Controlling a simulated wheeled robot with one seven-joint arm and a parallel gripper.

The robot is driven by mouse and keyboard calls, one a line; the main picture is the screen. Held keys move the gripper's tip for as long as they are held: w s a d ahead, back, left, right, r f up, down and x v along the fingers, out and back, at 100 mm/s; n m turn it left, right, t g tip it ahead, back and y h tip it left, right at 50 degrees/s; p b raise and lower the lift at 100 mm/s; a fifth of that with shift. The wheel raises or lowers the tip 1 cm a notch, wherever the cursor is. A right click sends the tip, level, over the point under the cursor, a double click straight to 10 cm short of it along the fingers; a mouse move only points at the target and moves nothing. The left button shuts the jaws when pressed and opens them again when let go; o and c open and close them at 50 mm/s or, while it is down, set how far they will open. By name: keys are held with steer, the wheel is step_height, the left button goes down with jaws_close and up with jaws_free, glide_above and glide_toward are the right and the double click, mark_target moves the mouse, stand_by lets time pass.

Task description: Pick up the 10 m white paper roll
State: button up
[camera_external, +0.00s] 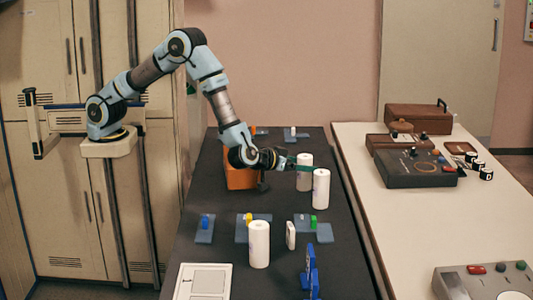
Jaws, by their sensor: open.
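Three white paper rolls stand upright on the dark table (200,258). One roll (259,244) is at the front, one (321,190) is farther back on the right, and one (304,180) stands just behind that one. No length marking is readable, so I cannot tell which is the 10 m one. My gripper (299,167) is open, stretched out sideways at the upper part of the rearmost roll. I cannot tell whether the fingers are around it or beside it, or whether they touch it.
An orange bin (241,178) stands under my wrist. Blue pads with small coloured pieces, a white oval object (291,235), a blue upright tool (310,272) and a white panel (203,282) lie nearer. A pale table (440,220) with cases and devices is on the right.

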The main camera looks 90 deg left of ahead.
steer(key=shift+w+a+f, duration=0.2)
steer(key=shift+w+a, duration=0.15)
steer(key=shift+w, duration=0.1)
jaws_close()
stand_by(0.5)
